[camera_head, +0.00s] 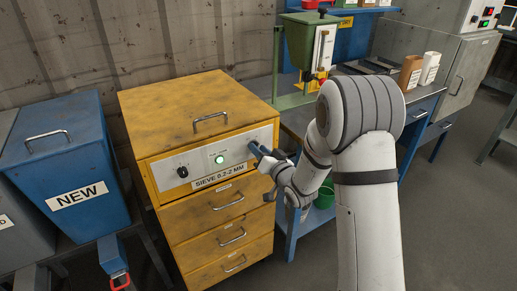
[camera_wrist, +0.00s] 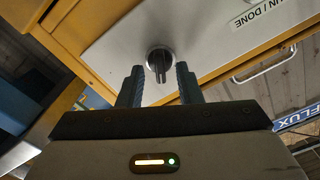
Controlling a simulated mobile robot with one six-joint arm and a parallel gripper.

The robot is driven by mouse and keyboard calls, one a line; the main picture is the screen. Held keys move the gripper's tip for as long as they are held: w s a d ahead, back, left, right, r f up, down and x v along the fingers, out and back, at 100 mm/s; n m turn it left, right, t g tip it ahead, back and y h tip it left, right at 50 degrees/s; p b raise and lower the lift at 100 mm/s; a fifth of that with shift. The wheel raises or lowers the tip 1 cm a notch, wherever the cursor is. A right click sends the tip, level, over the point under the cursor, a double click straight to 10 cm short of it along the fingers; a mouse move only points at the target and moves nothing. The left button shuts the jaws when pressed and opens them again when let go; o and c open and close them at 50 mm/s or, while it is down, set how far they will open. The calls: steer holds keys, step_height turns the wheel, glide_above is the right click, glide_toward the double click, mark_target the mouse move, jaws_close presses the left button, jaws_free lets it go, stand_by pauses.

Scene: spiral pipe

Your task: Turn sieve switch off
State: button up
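The yellow sieve cabinet (camera_head: 180,110) has a light grey front panel (camera_head: 203,165) labelled "SIEVE 0.2-2 MM". In the wrist view, a dark round switch knob (camera_wrist: 158,62) with a raised grip bar sits on the panel. My gripper's two fingers (camera_wrist: 160,72) are open, one on each side of the knob, with gaps visible.
Drawers with handles (camera_head: 228,202) are below the panel. A blue bin (camera_head: 70,165) marked "NEW" stands left. A blue workbench (camera_head: 302,125) with a green hopper (camera_head: 299,42) is behind my arm. Open floor (camera_head: 440,220) lies at the right.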

steer(key=shift+w+a, duration=0.3)
steer(key=shift+w, duration=0.2)
steer(key=c, duration=0.6)
steer(key=shift+c, duration=0.2)
